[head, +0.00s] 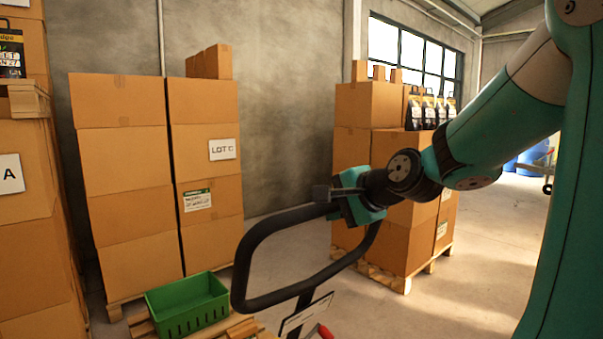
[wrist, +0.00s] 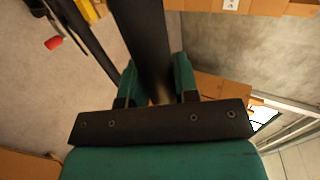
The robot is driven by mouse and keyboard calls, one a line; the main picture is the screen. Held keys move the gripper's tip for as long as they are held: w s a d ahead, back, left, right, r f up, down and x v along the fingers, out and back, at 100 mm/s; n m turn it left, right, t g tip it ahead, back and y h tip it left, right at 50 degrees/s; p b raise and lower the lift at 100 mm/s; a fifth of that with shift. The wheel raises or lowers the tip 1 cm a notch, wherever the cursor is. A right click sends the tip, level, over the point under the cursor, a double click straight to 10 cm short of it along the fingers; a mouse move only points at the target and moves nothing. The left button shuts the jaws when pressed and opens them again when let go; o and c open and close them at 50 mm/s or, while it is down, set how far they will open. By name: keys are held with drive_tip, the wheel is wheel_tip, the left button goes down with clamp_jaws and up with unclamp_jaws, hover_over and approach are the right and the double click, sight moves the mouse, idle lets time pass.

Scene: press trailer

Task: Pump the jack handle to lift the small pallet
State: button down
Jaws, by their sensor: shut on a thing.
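The jack handle is a black loop (head: 238,268) in the lower middle of the head view, with its shaft running down out of the frame. My gripper (head: 357,200) is shut on the upper right part of the loop. In the wrist view the handle's dark bar (wrist: 145,40) passes between the two teal fingers of my gripper (wrist: 158,85). A small wooden pallet (head: 242,328) shows at the bottom left, beyond the handle, with a green crate (head: 188,306) on it. The pallet's lower part and the jack's base are out of frame.
Tall carton stacks stand at the left (head: 125,190) and behind my gripper on a pallet (head: 405,283). A red-tipped lever (head: 325,331) shows near the shaft; a red end also shows in the wrist view (wrist: 54,43). Open concrete floor (head: 480,280) lies to the right.

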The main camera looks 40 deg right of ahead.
drive_tip(key=w+a+r+p, duration=0.1)
drive_tip(key=w+p, duration=0.5)
drive_tip(key=w, duration=0.9)
drive_tip(key=w+a+r+p, duration=0.1)
drive_tip(key=w+r+p, duration=0.3)
drive_tip(key=w, duration=1)
drive_tip(key=p, duration=0.2)
drive_tip(key=shift+w+a+p, duration=0.2)
drive_tip(key=shift+w+p, duration=0.1)
drive_tip(key=shift+w, duration=0.1)
drive_tip(key=c, duration=0.8)
unclamp_jaws()
drive_tip(key=shift+s, duration=0.1)
drive_tip(key=shift+o, duration=1)
drive_tip(key=shift+a, duration=0.1)
drive_tip(key=v, duration=0.9)
drive_tip(key=shift+b, duration=0.4)
